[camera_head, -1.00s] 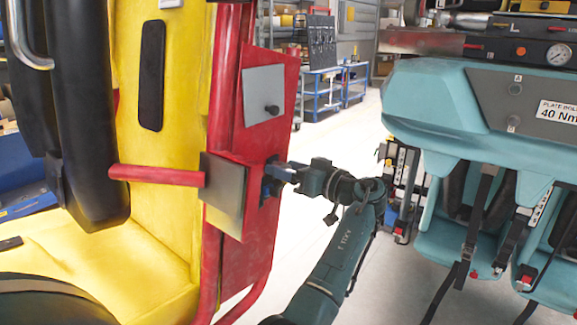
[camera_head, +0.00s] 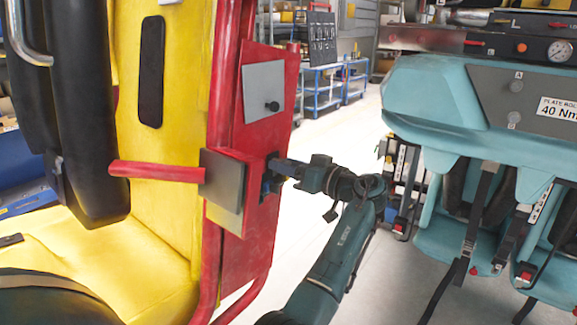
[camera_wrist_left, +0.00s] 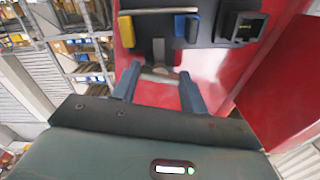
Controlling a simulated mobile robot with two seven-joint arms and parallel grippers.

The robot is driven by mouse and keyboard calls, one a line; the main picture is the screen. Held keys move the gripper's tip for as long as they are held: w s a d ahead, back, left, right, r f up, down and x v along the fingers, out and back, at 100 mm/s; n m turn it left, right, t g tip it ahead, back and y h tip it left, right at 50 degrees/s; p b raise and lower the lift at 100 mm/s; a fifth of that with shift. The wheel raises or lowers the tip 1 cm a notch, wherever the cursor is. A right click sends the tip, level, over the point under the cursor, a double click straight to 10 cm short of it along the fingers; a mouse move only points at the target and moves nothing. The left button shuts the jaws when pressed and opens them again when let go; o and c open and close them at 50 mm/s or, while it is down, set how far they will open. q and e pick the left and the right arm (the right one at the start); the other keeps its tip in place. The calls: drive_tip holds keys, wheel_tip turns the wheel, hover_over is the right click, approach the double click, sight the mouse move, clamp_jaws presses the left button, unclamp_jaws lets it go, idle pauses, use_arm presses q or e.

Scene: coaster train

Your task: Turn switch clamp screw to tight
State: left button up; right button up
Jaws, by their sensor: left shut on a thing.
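My left gripper (camera_head: 276,171) reaches in from the right to the outer face of the red side panel (camera_head: 262,216) of the yellow seat. Its fingers also show in the left wrist view (camera_wrist_left: 160,88), shut on the metal clamp screw (camera_wrist_left: 160,74), which sits between the fingertips below a dark switch block (camera_wrist_left: 211,27). The block carries a yellow piece and a blue piece. In the head view the fingers and arm hide most of the screw, and I cannot read how tight it is. My right gripper is in neither view.
A grey plate (camera_head: 264,92) with a black knob is above the gripper on the red panel. A red bar (camera_head: 155,172) juts left from a dark square plate (camera_head: 223,181). A teal seat unit (camera_head: 440,95) stands right of my arm, with floor between.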

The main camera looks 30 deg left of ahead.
use_arm(q)
drive_tip(key=shift+m+p, duration=1.5)
drive_tip(key=shift+m, duration=14.2)
drive_tip(key=o, duration=1)
